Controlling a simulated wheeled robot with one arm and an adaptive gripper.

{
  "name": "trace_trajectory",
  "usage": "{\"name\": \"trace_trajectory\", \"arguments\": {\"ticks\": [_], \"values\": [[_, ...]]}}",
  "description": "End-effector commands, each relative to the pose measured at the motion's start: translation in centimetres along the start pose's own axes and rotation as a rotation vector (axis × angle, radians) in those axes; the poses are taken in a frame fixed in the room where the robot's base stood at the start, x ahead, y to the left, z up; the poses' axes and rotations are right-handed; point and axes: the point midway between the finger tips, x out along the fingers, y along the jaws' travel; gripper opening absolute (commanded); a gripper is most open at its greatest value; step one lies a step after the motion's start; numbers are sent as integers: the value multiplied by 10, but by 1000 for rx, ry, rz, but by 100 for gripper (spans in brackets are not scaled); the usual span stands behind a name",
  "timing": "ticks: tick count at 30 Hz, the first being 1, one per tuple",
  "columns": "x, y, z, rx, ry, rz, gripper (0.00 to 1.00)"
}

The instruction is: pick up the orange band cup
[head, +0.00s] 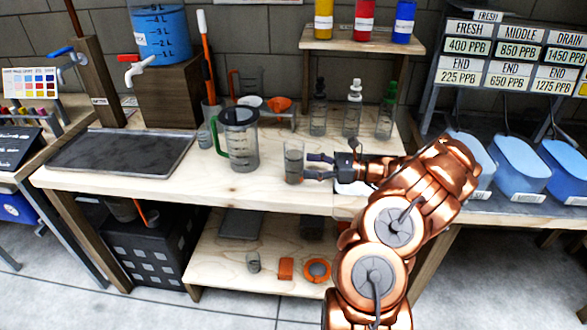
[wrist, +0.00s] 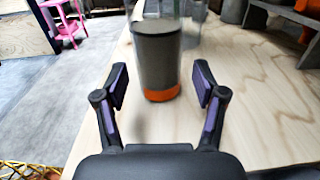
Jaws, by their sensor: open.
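The orange band cup (wrist: 157,62) stands upright on the wooden bench, a clear cup with dark grey contents and an orange band at its base. In the head view the cup (head: 293,163) is near the bench's front edge, just left of my gripper (head: 308,166). In the wrist view my gripper (wrist: 162,88) is open, its two purple-padded fingers spread to either side of the cup's lower part. The cup is a little beyond the fingertips, with gaps on both sides.
A clear pitcher with a green handle (head: 240,140) stands left of the cup. Several dropper bottles (head: 353,108) stand behind. A dark tray (head: 120,152) lies at the left of the bench (head: 190,190). Blue-liquid tubs (head: 522,168) stand at right.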

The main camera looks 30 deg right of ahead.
Motion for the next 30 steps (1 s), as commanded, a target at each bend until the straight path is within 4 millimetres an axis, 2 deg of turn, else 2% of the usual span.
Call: {"name": "trace_trajectory", "arguments": {"ticks": [6,11,21,29,30], "values": [[22,1,2,1,-2,5,70],[31,1,2,1,-1,4,70],[72,2,4,2,-2,3,70],[75,2,3,0,0,1,70],[75,2,3,0,0,1,66]]}}
